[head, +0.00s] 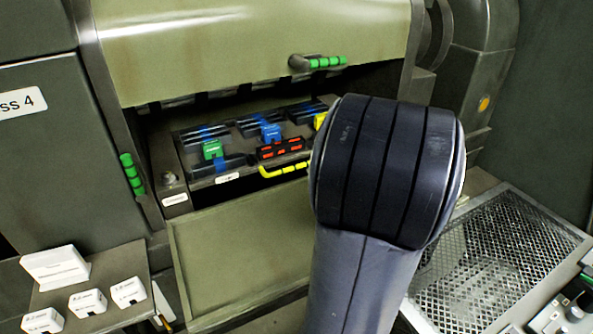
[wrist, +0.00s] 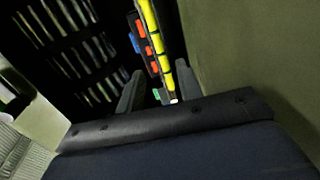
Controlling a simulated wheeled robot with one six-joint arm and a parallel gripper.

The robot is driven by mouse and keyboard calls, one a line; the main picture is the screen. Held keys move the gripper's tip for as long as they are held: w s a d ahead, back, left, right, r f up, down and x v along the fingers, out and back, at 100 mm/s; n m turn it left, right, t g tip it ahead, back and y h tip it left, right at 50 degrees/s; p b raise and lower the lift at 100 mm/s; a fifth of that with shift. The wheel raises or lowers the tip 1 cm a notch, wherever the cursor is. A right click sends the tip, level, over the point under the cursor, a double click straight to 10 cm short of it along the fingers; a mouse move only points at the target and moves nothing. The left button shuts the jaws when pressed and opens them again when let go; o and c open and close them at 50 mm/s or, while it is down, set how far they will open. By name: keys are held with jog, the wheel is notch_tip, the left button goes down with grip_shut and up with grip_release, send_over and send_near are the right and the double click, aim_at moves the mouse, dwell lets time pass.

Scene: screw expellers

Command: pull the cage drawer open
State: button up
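The cage drawer (head: 198,178) sits in the dark opening under the green hood in the head view. Its yellow-and-black striped handle (head: 285,169) runs along the front, with its right end hidden behind my arm. In the wrist view the handle (wrist: 154,45) stands nearly upright in the picture, beyond my gripper. My gripper (wrist: 158,88) has its two dark fingers apart, with the handle's lower end showing in the gap between them. I see no finger closed on the handle; exact depth and contact cannot be told. In the head view my arm hides the gripper.
A green-gripped handle (head: 320,62) juts from the hood above. A lowered green panel (head: 240,255) lies below. A mesh tray (head: 495,260) stands at right.

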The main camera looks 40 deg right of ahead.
aim_at(298, 167)
jog(key=x, duration=0.8)
jog(key=shift+p, duration=0.3)
grip_shut()
jog(key=shift+s, duration=0.1)
